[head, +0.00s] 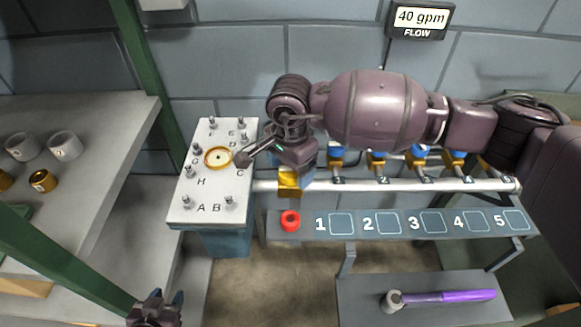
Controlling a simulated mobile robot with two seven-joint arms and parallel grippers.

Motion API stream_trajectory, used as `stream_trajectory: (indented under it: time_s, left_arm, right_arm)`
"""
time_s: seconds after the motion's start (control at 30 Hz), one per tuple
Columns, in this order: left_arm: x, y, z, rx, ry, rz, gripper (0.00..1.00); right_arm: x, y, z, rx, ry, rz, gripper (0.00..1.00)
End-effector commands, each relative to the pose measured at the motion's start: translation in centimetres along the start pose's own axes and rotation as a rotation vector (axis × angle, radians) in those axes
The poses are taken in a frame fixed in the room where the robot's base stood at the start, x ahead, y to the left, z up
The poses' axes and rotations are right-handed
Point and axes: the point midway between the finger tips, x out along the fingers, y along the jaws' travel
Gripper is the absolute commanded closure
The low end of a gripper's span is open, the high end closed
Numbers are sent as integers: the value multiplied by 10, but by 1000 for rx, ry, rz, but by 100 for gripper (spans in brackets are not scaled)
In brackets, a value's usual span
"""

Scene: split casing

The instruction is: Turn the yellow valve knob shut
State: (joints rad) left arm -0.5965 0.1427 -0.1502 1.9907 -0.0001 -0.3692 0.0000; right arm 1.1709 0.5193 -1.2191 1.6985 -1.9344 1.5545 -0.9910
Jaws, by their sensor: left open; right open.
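A yellow valve part (289,184) shows at the left part of the grey pipe (400,186), just below my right wrist. I take it for the yellow knob; its upper part is hidden, so I cannot tell how far it is turned. My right gripper (272,152) is open, its arm coming in from the right. One dark finger reaches left over the edge of the lettered white casing, near its yellow ring (218,157). I cannot tell whether it touches anything. My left gripper (156,306) is open and empty at the bottom edge, far from the pipe.
A wall sign (420,18) reads 40 gpm FLOW. Several brass valves with blue tops (377,160) line the pipe. A purple-handled mallet (440,297) lies below. A green post (140,60) stands left.

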Motion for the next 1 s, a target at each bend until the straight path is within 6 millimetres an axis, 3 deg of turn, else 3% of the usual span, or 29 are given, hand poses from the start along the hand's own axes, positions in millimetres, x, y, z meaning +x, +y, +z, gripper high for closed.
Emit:
stream_trajectory:
  time_s: [0.4, 0.7, 1.0]
  left_arm:
    - [0, 0, -1, 0, 2, 0, 57]
    - [-2, 0, 3, -1, -6, -1, 57]
    - [-4, -1, 4, -2, -8, -2, 57]
  right_arm:
    - [6, 0, 0, 0, 0, -1, 24]
    - [6, 0, 0, 0, 0, -1, 70]
    - [5, 0, 0, 33, 0, -2, 72]
